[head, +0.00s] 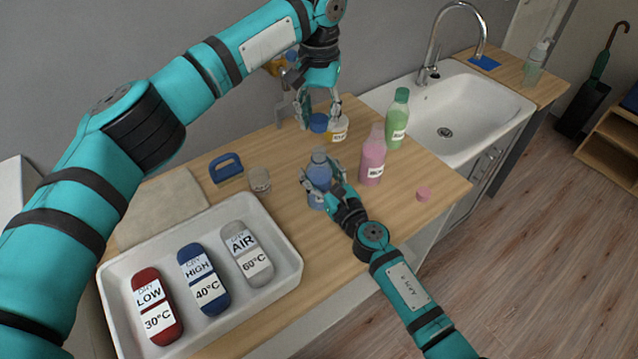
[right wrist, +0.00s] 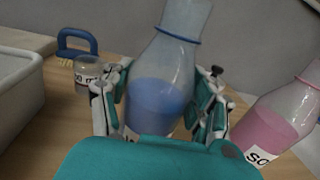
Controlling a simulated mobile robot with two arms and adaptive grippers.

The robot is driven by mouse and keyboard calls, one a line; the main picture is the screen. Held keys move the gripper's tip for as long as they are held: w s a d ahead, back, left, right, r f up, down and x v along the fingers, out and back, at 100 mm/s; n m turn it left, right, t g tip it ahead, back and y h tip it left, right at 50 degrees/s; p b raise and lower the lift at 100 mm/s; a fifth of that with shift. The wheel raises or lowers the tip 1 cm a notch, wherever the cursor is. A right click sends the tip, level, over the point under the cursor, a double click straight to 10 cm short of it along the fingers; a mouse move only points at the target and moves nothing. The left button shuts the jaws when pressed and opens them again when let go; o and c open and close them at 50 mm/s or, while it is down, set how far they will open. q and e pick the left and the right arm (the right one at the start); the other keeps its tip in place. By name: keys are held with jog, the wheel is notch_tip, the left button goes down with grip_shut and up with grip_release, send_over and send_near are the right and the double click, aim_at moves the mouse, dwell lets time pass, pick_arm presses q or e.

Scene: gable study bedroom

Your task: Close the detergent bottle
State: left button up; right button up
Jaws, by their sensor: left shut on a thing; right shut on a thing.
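A clear bottle of blue liquid (head: 318,158) stands upright on the wooden counter. Its mouth appears uncapped in the head view. My right gripper (head: 322,180) is shut around its body; the right wrist view shows the blue liquid and a blue neck ring on the bottle (right wrist: 160,95) between the fingers, with the mouth out of frame. My left gripper (head: 318,112) is shut on a blue cap (head: 318,123), behind and above the bottle and apart from it. A pink bottle (head: 373,158) stands to the right, with a loose pink cap (head: 424,194) on the counter nearby.
A green bottle (head: 397,120) stands by the sink (head: 500,100). A labelled jar (head: 339,130) is beside the left gripper. A small glass (head: 259,179) and a blue-handled brush (head: 226,167) lie left. A white tray (head: 285,235) holds red, blue and grey labelled pieces.

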aim_at(321, 152)
pick_arm(q)
notch_tip(321, 152, down, 5)
jog(key=shift+r, duration=0.1)
pick_arm(e)
grip_shut()
pick_arm(q)
jog(key=shift+s, duration=0.1)
jog(key=shift+s+d+f, duration=0.1)
jog(key=shift+f, duration=0.85)
jog(key=shift+c, duration=0.9)
jog(key=shift+s+f, duration=0.1)
pick_arm(e)
jog(key=shift+s, duration=0.1)
pick_arm(q)
jog(key=shift+f, duration=0.1)
pick_arm(e)
jog(key=shift+a, duration=0.1)
pick_arm(q)
jog(key=shift+s+d+f+t+y, duration=0.15)
jog(key=shift+f+t+y, duration=0.15)
jog(key=shift+f, duration=0.25)
